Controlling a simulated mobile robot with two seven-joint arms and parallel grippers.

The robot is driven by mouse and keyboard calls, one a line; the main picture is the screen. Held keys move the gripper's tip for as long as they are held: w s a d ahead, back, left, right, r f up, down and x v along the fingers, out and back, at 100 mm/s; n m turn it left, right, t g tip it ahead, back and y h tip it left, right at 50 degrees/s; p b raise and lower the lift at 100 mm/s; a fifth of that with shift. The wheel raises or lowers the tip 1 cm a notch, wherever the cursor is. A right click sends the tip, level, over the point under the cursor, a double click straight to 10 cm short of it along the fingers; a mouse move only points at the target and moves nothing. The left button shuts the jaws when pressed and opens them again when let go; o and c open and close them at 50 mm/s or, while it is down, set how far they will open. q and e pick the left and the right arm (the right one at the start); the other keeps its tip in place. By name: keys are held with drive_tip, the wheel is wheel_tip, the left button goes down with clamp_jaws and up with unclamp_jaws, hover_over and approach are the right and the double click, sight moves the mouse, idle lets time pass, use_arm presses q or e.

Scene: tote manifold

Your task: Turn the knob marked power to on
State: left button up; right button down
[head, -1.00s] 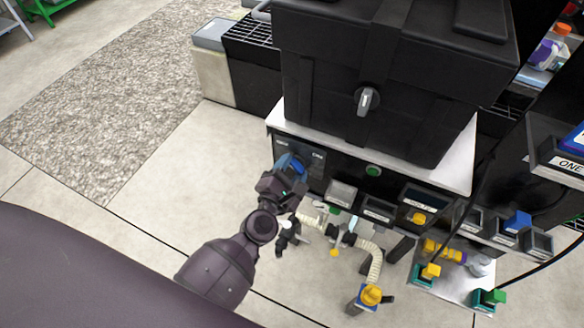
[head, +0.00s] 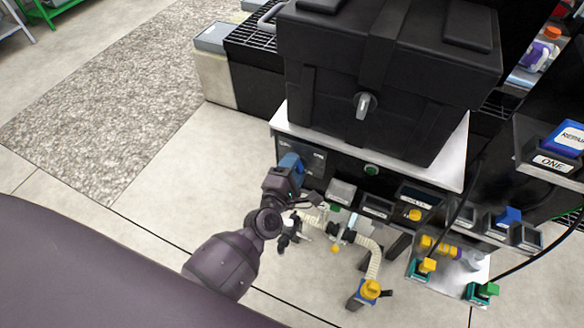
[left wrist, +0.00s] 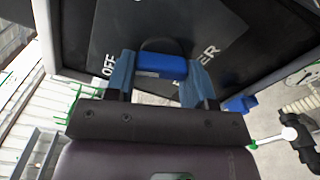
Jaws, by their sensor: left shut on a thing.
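The blue power knob (left wrist: 160,65) sits on a black panel (left wrist: 150,25) between the two blue fingers of my left gripper (left wrist: 160,78). The fingers are shut on the knob's ends. The word OFF shows left of the knob, and part of POWER shows to the right behind a finger. I see no ON mark; the fingers may cover it. In the head view my left gripper (head: 289,166) reaches the left end of the dark panel under the bench top, where it hides most of the knob. My right gripper is not in view.
A black case (head: 390,85) with a grey latch knob (head: 364,105) stands on the white bench top (head: 445,180). A green button (head: 371,169) is right of my gripper. A pale hose (head: 375,262) with fittings lies below. Open floor is at left.

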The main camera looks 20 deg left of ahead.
use_arm(q)
drive_tip(key=m+p, duration=0.1)
drive_tip(key=m, duration=0.1)
drive_tip(key=m+p, duration=0.1)
drive_tip(key=m, duration=0.1)
drive_tip(key=shift+r+m, duration=0.3)
drive_tip(key=shift+r, duration=0.05)
drive_tip(key=m+p, duration=0.1)
drive_tip(key=m, duration=0.1)
drive_tip(key=shift+r+m, duration=0.1)
drive_tip(key=shift+m, duration=0.3)
drive_tip(key=m+p, duration=0.2)
drive_tip(key=m, duration=0.3)
drive_tip(key=shift+d, duration=0.15)
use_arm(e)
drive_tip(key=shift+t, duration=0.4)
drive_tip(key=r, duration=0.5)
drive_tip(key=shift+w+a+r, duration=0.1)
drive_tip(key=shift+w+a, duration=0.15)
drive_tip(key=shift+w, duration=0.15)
use_arm(q)
drive_tip(key=shift+m, duration=0.3)
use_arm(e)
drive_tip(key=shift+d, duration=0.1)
use_arm(q)
drive_tip(key=o, duration=0.9)
